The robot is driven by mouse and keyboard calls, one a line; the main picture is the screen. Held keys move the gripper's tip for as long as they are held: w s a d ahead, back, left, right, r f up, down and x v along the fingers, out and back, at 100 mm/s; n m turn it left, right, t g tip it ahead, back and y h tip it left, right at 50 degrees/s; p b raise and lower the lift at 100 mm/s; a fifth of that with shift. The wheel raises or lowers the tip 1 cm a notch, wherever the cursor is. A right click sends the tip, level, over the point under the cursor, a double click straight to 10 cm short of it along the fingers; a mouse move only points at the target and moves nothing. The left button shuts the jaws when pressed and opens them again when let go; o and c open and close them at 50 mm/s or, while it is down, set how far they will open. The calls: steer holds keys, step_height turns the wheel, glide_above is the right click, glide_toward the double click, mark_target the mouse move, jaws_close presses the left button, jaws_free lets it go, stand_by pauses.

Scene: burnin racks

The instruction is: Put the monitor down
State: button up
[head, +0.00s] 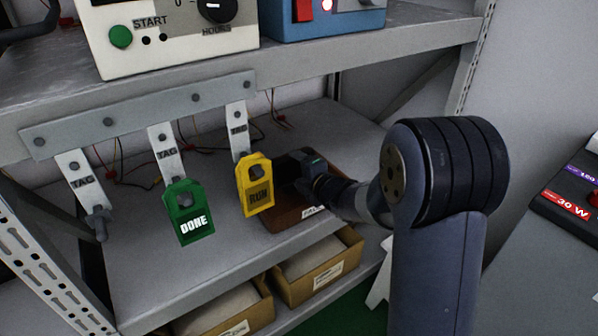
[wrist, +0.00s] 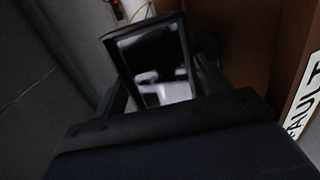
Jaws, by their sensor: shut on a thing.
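The monitor (wrist: 150,62), a small dark-framed piece with a glossy, reflecting face, sits between the fingers of my gripper (wrist: 158,88) in the wrist view. My gripper (head: 303,182) is shut on it. In the head view the gripper reaches in from the right over a brown open bin (head: 283,220) on the lower shelf. The bin's wall also shows in the wrist view (wrist: 285,50), with a white label reading "FAULT". In the head view the monitor is hard to tell from the dark gripper and bin interior. I cannot tell whether it touches the bin floor.
A green DONE tag (head: 188,214) and a yellow RUN tag (head: 256,187) hang from a metal rail (head: 140,112), close left of the bin. The upper shelf (head: 400,40) lies above. Cardboard trays (head: 318,280) stand below in front.

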steer(key=o, duration=1.1)
steer(key=shift+c, duration=0.2)
steer(key=shift+o, duration=0.4)
steer(key=shift+f, duration=0.15)
steer(key=shift+r+p, duration=0.4)
steer(key=shift+p, duration=0.15)
steer(key=p+v, duration=0.2)
steer(key=v, duration=1)
steer(key=shift+r, duration=0.4)
